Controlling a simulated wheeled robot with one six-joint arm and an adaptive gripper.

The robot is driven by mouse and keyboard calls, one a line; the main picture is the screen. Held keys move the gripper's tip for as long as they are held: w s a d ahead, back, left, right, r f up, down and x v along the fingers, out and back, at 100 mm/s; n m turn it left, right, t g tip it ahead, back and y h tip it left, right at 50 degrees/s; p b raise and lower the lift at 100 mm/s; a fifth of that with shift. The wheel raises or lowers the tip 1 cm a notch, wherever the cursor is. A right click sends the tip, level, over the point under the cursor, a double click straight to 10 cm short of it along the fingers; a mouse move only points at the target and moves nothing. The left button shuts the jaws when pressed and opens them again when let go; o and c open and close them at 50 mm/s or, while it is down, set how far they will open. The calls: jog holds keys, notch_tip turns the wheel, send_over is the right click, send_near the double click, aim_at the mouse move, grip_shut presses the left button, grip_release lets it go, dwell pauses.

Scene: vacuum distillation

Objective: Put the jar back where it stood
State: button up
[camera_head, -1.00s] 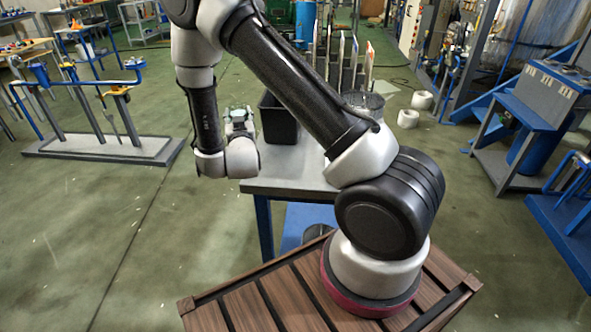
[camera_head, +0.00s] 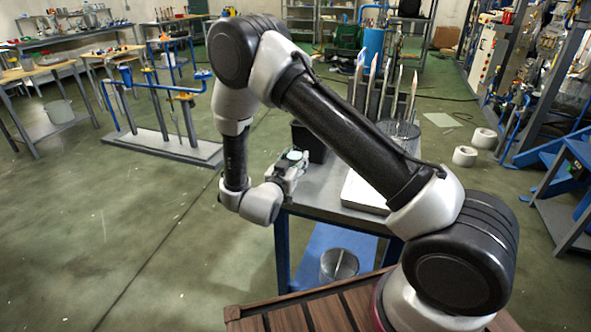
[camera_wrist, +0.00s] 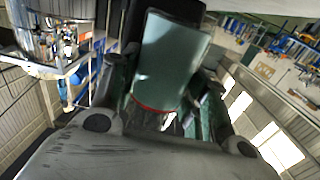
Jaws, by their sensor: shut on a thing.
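The jar (camera_wrist: 170,58) is a pale green, see-through vessel with a red band near one end, and fills the middle of the wrist view. My gripper (camera_wrist: 163,95) is shut on it, with a finger on either side. In the head view the gripper (camera_head: 288,168) is at the left edge of the grey table (camera_head: 318,196), by the black bin. The jar's pale round top (camera_head: 294,156) shows there between the fingers. I cannot tell how high its base is above the tabletop.
On the table are a black bin (camera_head: 309,143), a white flat block (camera_head: 363,193) partly behind my arm, a glass vessel (camera_head: 402,130) and a rack of several upright plates (camera_head: 384,92). A clear container (camera_head: 339,265) stands on the blue lower shelf (camera_head: 322,238). Open floor lies left.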

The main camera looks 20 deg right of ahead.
jog(key=shift+f, duration=1.45)
jog(key=shift+f, duration=0.2)
jog(key=o, duration=1.2)
jog(key=shift+r, duration=0.25)
jog(key=v, duration=1.2)
jog(key=shift+f, duration=0.1)
jog(key=shift+a, duration=0.1)
